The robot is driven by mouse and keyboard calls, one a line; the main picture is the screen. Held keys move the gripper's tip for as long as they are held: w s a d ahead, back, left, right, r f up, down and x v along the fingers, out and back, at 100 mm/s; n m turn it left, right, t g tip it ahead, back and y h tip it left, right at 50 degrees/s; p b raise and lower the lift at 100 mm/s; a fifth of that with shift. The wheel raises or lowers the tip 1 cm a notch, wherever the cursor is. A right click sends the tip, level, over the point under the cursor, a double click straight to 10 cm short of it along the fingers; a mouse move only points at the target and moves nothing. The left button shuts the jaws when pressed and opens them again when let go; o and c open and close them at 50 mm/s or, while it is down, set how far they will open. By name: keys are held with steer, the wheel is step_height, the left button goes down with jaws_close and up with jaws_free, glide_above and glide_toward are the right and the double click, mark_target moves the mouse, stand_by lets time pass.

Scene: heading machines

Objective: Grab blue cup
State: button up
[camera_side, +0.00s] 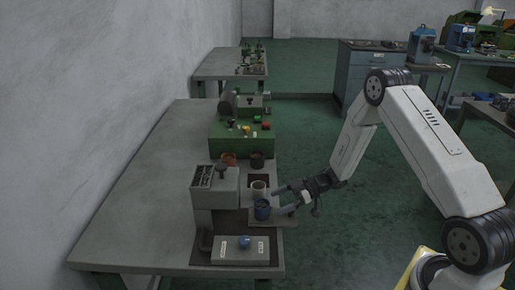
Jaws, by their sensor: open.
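The blue cup (262,210) stands upright near the right edge of the grey table, beside the grey machine. My gripper (282,201) is just to the right of the cup, at about its height, with its fingers pointing left toward it. The jaws are open and nothing shows between them. Whether a fingertip touches the cup cannot be told from this side view.
A pale cup (258,188) stands just behind the blue one. A brown cup (229,159) and a dark cup (257,161) are farther back, before the green machine (228,140). The grey machine (215,188) stands close on the left. The left tabletop (150,190) is clear.

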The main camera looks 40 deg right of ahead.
mark_target(265, 207)
steer(key=shift+x, duration=2.7)
steer(key=c, duration=1.2)
